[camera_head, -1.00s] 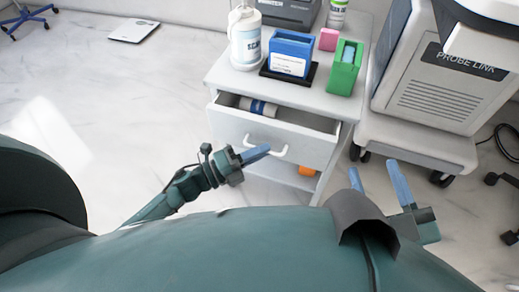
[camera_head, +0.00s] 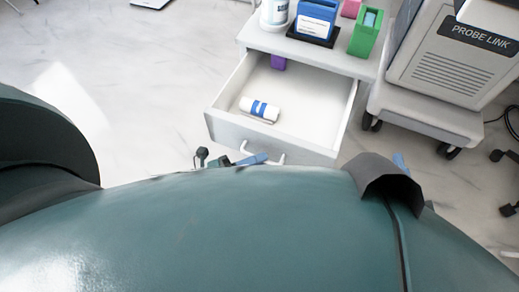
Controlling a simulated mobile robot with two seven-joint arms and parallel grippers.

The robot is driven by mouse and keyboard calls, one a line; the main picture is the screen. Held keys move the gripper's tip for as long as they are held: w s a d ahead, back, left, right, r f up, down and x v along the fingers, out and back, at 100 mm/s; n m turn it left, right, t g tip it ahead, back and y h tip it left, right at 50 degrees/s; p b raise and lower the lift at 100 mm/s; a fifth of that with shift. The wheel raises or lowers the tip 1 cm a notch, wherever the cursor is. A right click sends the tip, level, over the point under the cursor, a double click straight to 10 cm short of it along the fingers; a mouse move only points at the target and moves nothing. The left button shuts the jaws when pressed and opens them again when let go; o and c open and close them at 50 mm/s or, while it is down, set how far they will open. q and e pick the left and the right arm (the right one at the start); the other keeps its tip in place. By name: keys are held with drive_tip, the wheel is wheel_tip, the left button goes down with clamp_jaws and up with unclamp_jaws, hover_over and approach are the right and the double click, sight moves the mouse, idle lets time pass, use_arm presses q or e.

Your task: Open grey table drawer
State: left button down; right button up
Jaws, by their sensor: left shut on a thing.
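The grey table drawer (camera_head: 312,100) is pulled far out of the grey table (camera_head: 352,66), with its inside in view. A white roll with blue bands (camera_head: 260,109) lies in it, and a purple thing (camera_head: 278,62) shows at its back. My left gripper (camera_head: 252,159) is at the drawer front, shut on the white handle (camera_head: 281,158). My own body hides most of its arm. Only a blue fingertip of my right gripper (camera_head: 400,161) shows, to the right of the drawer; the rest is hidden.
A blue box (camera_head: 314,20), a green holder (camera_head: 366,32), a white bottle (camera_head: 274,14) and a pink block (camera_head: 351,8) stand on the tabletop. A wheeled machine (camera_head: 450,70) stands close on the right.

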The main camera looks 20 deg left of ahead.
use_arm(q)
drive_tip(key=shift+s, duration=0.15)
drive_tip(key=c, duration=1.5)
unclamp_jaws()
drive_tip(key=p+v, duration=0.1)
drive_tip(key=v, duration=1.2)
drive_tip(key=shift+a, duration=0.1)
